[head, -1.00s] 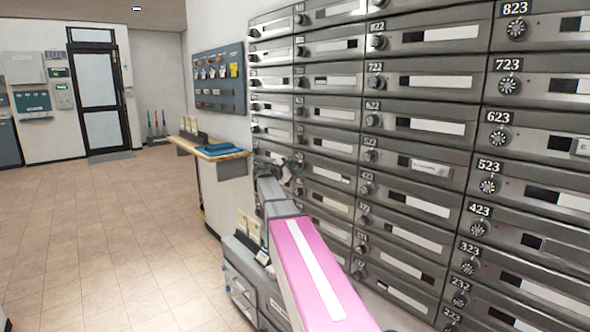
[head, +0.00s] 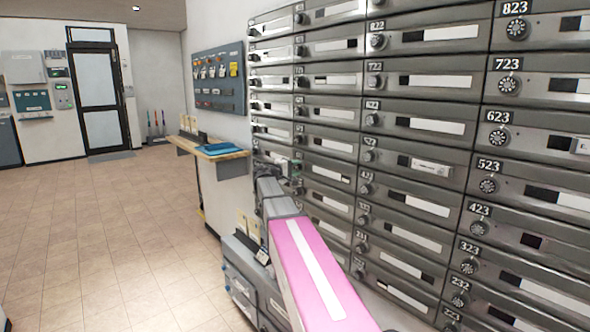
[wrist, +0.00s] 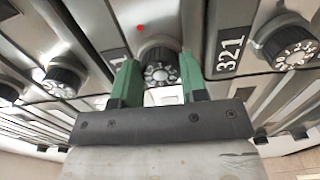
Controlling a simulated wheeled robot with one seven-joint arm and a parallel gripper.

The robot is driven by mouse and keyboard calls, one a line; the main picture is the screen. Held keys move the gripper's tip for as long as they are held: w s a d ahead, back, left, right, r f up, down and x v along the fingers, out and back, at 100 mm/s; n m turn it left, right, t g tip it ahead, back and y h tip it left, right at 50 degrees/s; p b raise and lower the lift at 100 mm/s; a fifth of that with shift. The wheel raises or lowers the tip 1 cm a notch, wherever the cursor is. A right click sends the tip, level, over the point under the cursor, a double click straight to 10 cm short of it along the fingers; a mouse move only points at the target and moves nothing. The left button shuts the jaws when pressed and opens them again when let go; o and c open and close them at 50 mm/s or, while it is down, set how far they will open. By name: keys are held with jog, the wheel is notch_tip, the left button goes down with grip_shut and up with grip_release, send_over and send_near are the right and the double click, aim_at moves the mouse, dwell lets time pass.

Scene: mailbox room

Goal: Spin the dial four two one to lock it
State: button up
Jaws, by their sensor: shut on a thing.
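In the wrist view a dark round dial (wrist: 161,73) with a numbered face sits between the two green fingers of my gripper (wrist: 158,64). The fingers are shut on its sides. The label left of this dial is mostly hidden; only a final 1 shows, so I cannot read the whole number. The label 321 (wrist: 231,50) is just to the right, with its own dial (wrist: 288,42) beyond it. In the head view my gripper is at the mailbox wall, and my arm hides the held dial.
Rows of grey mailboxes (head: 420,160) with dials fill the right side. A wooden counter (head: 215,152) with a blue tray (head: 222,149) stands left of my arm. A grey cabinet (head: 245,285) is beside my arm. The tiled floor (head: 90,230) at left is clear.

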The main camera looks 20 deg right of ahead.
jog(key=m, duration=0.4)
jog(key=shift+f+m, duration=0.1)
jog(key=shift+m, duration=0.3)
jog(key=m, duration=0.3)
jog(key=shift+m, duration=0.3)
jog(key=m, duration=0.3)
jog(key=shift+f+m, duration=0.1)
jog(key=shift+m, duration=1.9)
jog(key=o, duration=0.9)
jog(key=shift+w, duration=0.1)
